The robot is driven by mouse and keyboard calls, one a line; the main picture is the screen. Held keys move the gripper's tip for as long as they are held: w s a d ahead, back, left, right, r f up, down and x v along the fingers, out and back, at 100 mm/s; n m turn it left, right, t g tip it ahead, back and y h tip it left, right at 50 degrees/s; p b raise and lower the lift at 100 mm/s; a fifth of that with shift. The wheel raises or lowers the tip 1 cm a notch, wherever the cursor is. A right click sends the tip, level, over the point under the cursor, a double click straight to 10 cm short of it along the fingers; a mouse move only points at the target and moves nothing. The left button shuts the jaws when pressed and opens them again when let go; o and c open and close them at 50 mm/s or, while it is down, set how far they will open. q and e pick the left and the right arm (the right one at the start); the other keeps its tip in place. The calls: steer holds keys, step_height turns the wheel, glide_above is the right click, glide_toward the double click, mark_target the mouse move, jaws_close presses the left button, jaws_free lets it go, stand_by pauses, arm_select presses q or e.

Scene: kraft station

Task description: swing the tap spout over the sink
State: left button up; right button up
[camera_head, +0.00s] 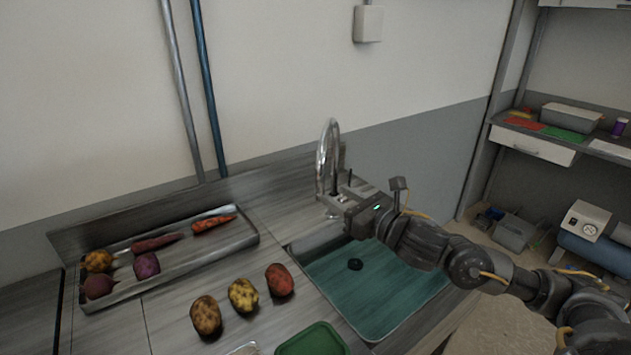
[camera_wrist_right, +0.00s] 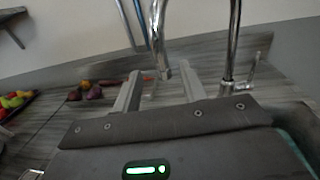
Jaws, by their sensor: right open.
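The chrome gooseneck tap (camera_head: 333,137) stands on the counter behind the sink. Its spout curves over to the left of its upright post in the head view. The teal-bottomed sink (camera_head: 385,300) lies in front and to the right, partly hidden by my right arm. My right gripper (camera_head: 334,199) is open, close to the lower part of the tap. In the right wrist view my two fingers (camera_wrist_right: 160,76) point at the hanging spout end (camera_wrist_right: 160,45), which appears between them. I see no contact. The tap's upright post (camera_wrist_right: 233,50) stands right of both fingers. My left gripper is out of view.
Three potatoes (camera_head: 243,295) lie on the counter left of the sink. A tray (camera_head: 255,238) of vegetables sits at the back left. A green item (camera_head: 313,342) lies at the front edge. Pipes (camera_head: 207,90) run up the wall. Shelving (camera_head: 525,145) stands at right.

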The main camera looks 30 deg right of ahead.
mark_target(323, 188)
steer(key=p+x, duration=0.2)
steer(key=x, duration=0.5)
steer(key=shift+w+p, duration=0.25)
steer(key=shift+p, duration=0.05)
steer(key=shift+w+a+f, duration=0.1)
steer(key=shift+w+a, duration=0.1)
steer(key=shift+w, duration=0.4)
jaws_close()
